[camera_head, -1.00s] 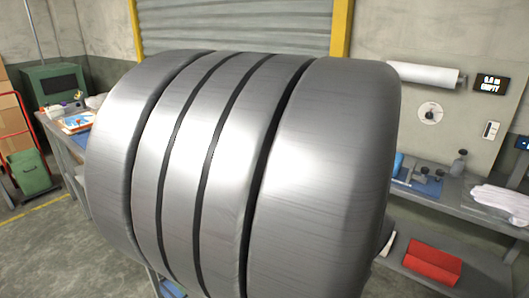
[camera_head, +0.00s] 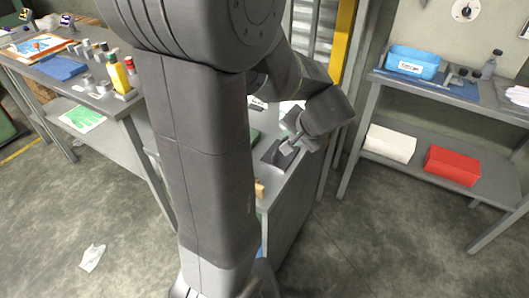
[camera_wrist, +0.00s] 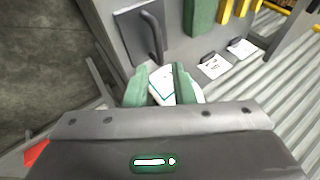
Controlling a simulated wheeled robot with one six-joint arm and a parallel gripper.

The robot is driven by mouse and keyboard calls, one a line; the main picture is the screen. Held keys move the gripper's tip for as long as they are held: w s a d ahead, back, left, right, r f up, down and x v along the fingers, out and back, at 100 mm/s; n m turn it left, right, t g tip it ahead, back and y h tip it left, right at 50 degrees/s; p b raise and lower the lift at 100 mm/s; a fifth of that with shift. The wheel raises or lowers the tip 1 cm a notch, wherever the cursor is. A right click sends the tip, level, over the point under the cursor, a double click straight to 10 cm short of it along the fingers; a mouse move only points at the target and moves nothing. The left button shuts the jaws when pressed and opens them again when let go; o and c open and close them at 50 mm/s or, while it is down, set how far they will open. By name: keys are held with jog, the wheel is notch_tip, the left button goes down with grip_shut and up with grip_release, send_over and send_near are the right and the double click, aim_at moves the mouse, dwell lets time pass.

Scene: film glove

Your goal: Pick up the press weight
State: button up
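A dark grey slab with a curved bar handle (camera_wrist: 127,36) shows at the upper left in the wrist view, and I take it to be the press weight. In the head view a dark grey slab (camera_head: 272,154) lies on the cabinet top beside my gripper and seems to be the same thing. In the head view my gripper (camera_head: 292,146) is over the cabinet top, partly hidden by my arm.
The cabinet (camera_head: 288,208) stands behind my arm. A left bench (camera_head: 105,98) holds bottles and small blocks. A right shelf unit holds a blue box (camera_head: 412,62), a white block (camera_head: 390,143) and a red box (camera_head: 453,166). Open floor lies in front.

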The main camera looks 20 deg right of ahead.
aim_at(281, 143)
jog(key=x, duration=0.7)
jog(key=shift+w+f, duration=0.15)
jog(key=shift+f, duration=0.15)
jog(key=shift+d+x, duration=0.2)
jog(key=shift+x, duration=1.1)
jog(key=shift+d+x, duration=0.25)
jog(key=shift+x, duration=1)
jog(key=shift+w, duration=0.1)
grip_shut()
jog(key=shift+r, duration=0.1)
